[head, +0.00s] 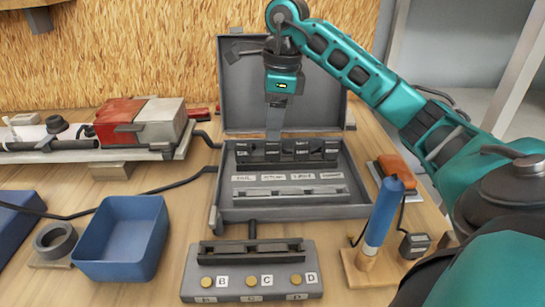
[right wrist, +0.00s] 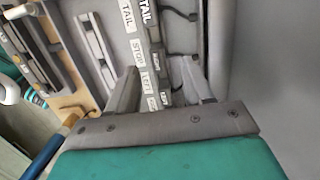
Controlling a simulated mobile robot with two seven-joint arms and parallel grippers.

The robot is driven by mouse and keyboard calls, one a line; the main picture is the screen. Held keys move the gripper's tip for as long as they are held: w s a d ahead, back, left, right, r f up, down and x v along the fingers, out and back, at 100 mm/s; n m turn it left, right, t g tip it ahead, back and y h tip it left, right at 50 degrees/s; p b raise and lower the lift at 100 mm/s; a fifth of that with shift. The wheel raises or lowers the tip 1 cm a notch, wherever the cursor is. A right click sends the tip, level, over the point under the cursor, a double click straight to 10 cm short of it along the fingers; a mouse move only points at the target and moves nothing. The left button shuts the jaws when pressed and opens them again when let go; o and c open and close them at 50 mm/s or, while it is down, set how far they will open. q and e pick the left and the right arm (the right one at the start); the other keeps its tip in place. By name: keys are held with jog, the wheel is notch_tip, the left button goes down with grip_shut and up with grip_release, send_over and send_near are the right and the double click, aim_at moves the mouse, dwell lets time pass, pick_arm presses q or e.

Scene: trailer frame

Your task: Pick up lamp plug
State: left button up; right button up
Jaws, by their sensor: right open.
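My right gripper (head: 274,132) points down into the open grey case (head: 230,205), above the dark strip (head: 250,153) at its back. This strip carries several dark blocks with small white labels; which of them is the lamp plug I cannot tell. In the right wrist view my right gripper (right wrist: 160,88) is open, its fingers on either side of the labelled row (right wrist: 152,62). Nothing is visibly held, and contact cannot be told. The labels there read TAIL, STOP and LEFT. My left gripper is out of view.
A grey panel (head: 230,267) with brass knobs marked B, C and D stands in front of the case. A blue upright cylinder (head: 382,215) stands on a wooden block at right. A blue bin (head: 120,235) is at left. The case lid (head: 240,95) stands open behind.

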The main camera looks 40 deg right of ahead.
jog(key=shift+f, duration=0.65)
jog(key=f, duration=0.4)
jog(key=shift+s+a+f+b, duration=0.1)
jog(key=shift+s+a+b, duration=0.1)
jog(key=shift+b, duration=0.2)
jog(key=shift+w+f, duration=0.1)
jog(key=shift+f, duration=0.3)
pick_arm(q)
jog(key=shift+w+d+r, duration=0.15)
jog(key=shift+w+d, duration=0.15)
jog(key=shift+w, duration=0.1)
pick_arm(e)
jog(key=c, duration=0.9)
jog(key=shift+r, duration=0.15)
jog(key=shift+c, duration=0.2)
notch_tip(320, 180, up, 13)
jog(key=p, duration=0.4)
pick_arm(q)
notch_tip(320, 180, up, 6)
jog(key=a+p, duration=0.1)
jog(key=p, duration=0.3)
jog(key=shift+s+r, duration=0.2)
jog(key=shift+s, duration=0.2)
pick_arm(e)
notch_tip(320, 180, up, 7)
send_over(273, 143)
